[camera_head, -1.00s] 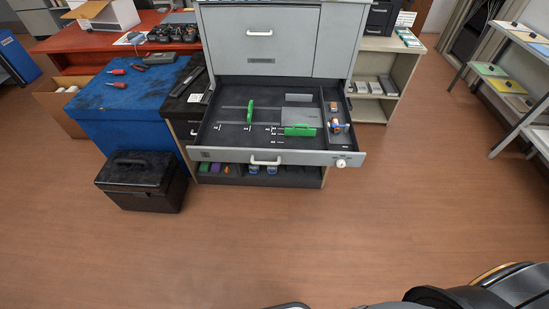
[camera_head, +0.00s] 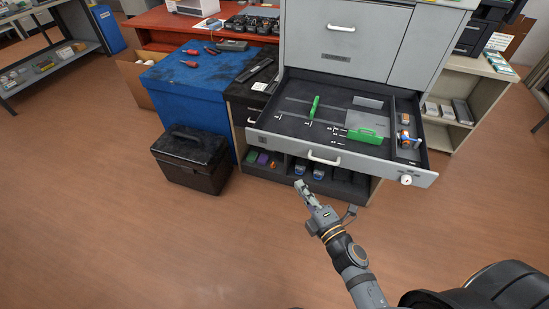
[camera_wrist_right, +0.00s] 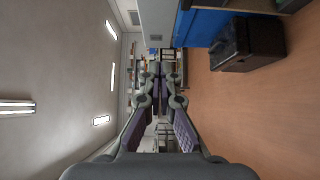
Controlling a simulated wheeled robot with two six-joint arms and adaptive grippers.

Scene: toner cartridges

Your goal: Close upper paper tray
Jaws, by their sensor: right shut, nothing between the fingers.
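The upper paper tray (camera_head: 268,143) is pulled out of the grey printer cabinet (camera_head: 345,48). Its dark inside shows green paper guides (camera_head: 364,136) and small orange and blue items at its right end. A white handle (camera_head: 324,158) is on its front face, with a round white knob at the right. My right gripper (camera_head: 308,187) is shut and empty, in front of and below the tray front, apart from it. Its fingers (camera_wrist_right: 160,85) also show in the right wrist view, with the tray not clearly made out there. My left gripper is not in view.
An open shelf (camera_head: 335,185) with small bottles is below the tray. The wooden floor in front is clear.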

